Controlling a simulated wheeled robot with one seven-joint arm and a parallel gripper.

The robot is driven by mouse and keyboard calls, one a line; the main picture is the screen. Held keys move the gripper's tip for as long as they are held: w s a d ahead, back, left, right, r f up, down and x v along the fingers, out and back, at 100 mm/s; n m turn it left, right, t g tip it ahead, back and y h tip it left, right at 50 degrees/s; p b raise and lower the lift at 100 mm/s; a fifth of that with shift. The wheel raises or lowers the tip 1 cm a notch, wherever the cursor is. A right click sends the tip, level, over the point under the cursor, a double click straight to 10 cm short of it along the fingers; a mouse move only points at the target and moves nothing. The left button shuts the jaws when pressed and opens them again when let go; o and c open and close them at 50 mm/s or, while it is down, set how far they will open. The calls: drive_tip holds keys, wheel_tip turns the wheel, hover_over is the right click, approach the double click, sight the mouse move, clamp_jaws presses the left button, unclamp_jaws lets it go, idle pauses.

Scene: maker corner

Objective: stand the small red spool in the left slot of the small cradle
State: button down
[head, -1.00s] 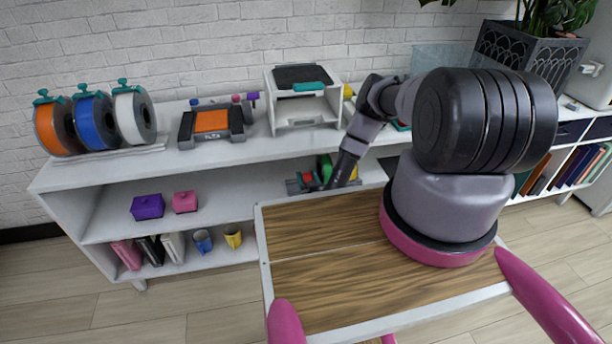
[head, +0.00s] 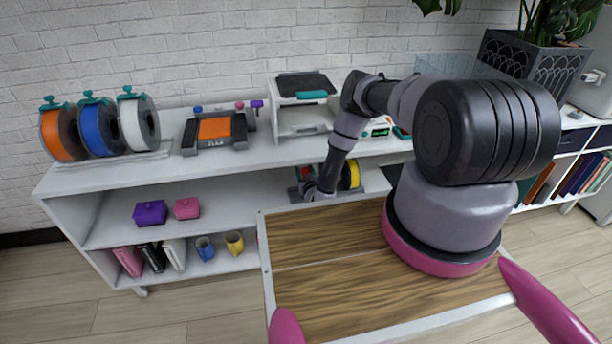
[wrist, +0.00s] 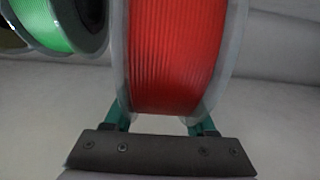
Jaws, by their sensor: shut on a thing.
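The small red spool (wrist: 178,55) fills the middle of the wrist view, with pale clear flanges on both sides. My gripper (wrist: 160,122) is shut on it, a teal finger at each side of its near end. In the head view my gripper (head: 318,193) is at the middle shelf, low behind the wooden top, largely covered by my own arm. A small patch of red shows just left of the arm there.
A green spool (wrist: 62,22) is close on the left in the wrist view. A yellow spool (head: 350,175) is right of my forearm on the shelf. Purple (head: 150,212) and pink (head: 187,208) boxes stand further left, with free shelf between. The upper shelf board is overhead.

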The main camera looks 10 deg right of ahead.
drive_tip(key=shift+w+f, duration=0.5)
drive_tip(key=shift+w, duration=0.45)
drive_tip(key=shift+w+f, duration=0.55)
drive_tip(key=shift+w, duration=0.35)
drive_tip(key=shift+w+f, duration=0.5)
drive_tip(key=shift+w, duration=0.45)
drive_tip(key=shift+c, duration=0.7)
unclamp_jaws()
drive_tip(key=shift+s, duration=0.1)
drive_tip(key=s, duration=0.6)
drive_tip(key=s+r, duration=0.1)
drive_tip(key=s, duration=0.2)
drive_tip(key=shift+s, duration=0.85)
